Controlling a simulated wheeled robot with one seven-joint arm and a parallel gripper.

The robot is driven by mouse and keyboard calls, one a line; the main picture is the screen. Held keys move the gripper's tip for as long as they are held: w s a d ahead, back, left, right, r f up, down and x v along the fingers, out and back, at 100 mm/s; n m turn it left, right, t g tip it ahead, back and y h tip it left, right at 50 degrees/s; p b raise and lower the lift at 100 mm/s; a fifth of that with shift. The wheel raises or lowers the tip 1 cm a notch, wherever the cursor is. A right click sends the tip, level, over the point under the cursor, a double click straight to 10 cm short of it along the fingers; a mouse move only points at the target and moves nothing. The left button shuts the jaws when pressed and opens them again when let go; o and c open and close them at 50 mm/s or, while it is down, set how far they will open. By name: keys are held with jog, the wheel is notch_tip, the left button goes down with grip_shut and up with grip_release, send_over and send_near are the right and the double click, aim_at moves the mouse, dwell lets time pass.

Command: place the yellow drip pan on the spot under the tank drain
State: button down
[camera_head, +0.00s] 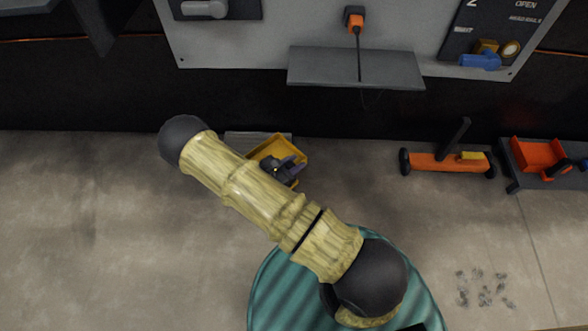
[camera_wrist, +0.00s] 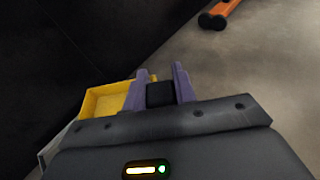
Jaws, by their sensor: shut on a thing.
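The yellow drip pan (camera_head: 297,150) is near the foot of the dark wall in the head view, partly hidden by my arm and gripper. In the wrist view the pan (camera_wrist: 108,101) shows as an open yellow tray at the left of the fingers. My gripper (camera_head: 288,168) has purple fingers, and in the wrist view the gripper (camera_wrist: 160,78) is shut with a dark block between the fingers, which looks like the pan's grip. I cannot make out the tank drain or the marked spot. Whether the pan touches the floor is unclear.
A grey shelf (camera_head: 355,70) juts from the wall panel. An orange wheeled cart (camera_head: 435,164) stands to the right, and it also shows in the wrist view (camera_wrist: 222,12). Concrete floor (camera_head: 90,240) is clear at left.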

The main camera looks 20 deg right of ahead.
jog(key=shift+f+b, duration=1.1)
jog(key=shift+f, duration=1.2)
jog(key=c, duration=1.1)
grip_release()
jog(key=shift+r, duration=0.1)
jog(key=shift+r, duration=0.3)
jog(key=p+v, duration=0.6)
jog(key=v, duration=0.6)
jog(key=shift+r+p, duration=0.1)
jog(key=shift+p, duration=0.2)
